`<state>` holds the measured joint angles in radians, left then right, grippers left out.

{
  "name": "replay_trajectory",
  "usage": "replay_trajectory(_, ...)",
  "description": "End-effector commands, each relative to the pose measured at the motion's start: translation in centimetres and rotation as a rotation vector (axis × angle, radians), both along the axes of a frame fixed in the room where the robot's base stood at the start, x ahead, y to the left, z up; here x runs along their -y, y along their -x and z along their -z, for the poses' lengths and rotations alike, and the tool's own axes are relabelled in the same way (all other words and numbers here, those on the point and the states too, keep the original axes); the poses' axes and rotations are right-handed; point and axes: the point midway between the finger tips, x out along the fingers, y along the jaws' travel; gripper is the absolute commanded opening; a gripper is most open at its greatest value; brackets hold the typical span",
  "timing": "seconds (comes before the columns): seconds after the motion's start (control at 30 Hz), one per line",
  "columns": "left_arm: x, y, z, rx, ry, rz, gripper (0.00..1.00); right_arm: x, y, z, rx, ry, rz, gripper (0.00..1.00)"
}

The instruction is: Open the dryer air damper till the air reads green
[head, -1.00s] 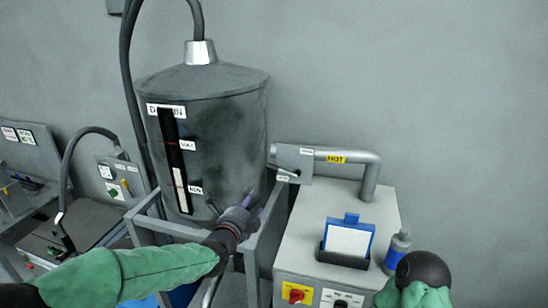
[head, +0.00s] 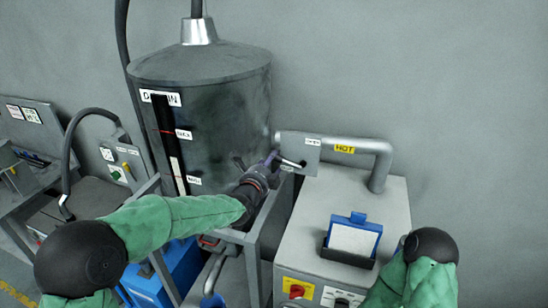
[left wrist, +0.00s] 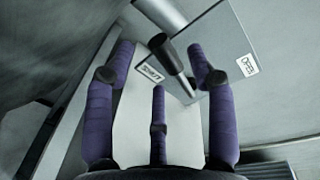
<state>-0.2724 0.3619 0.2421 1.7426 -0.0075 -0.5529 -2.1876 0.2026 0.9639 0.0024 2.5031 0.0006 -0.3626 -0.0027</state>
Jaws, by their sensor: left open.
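The damper is a grey plate (head: 307,150) on the hot pipe, with a small lever (head: 292,162) and two small labels. In the left wrist view the damper plate (left wrist: 210,45) is close, and the lever's black knob (left wrist: 163,45) lies between my spread fingertips, with no clear contact. One label there seems to read OPEN. My left gripper (head: 272,162) is open, just left of the lever; its purple fingers also show in the left wrist view (left wrist: 160,62). My right gripper is out of view; only its green-sleeved arm shows. I cannot make out an air reading.
The grey hopper (head: 205,105) with its level strip stands left of the damper, on a grey frame (head: 262,235). The pipe (head: 372,150) has a yellow HOT label. The dryer box (head: 305,225) carries a blue-framed panel (head: 352,240) and a red knob (head: 297,290).

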Motion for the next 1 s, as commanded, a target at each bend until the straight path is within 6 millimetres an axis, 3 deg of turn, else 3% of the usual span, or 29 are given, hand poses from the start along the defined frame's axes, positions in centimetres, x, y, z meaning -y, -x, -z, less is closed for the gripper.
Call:
replay_trajectory(0.3, 1.1, -3.1, 0.3, 0.001, -0.001, 0.000, 0.56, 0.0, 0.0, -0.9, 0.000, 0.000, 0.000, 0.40)
replay_trajectory(0.73, 1.2, -3.6, 0.4, 0.002, -0.001, -0.001, 0.56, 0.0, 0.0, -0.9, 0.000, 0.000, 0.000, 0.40)
replay_trajectory(0.77, 1.2, -3.6, 0.4, 0.002, -0.001, -0.001, 0.50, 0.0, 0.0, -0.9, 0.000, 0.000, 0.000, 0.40)
replay_trajectory(0.93, 1.2, -3.6, 0.4, 0.001, 0.000, -0.001, 0.02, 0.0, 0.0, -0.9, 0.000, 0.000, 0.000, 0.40)
replay_trajectory(1.0, 1.2, -3.6, 0.4, 0.002, -0.001, -0.001, 0.00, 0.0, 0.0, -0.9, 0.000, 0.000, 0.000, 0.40)
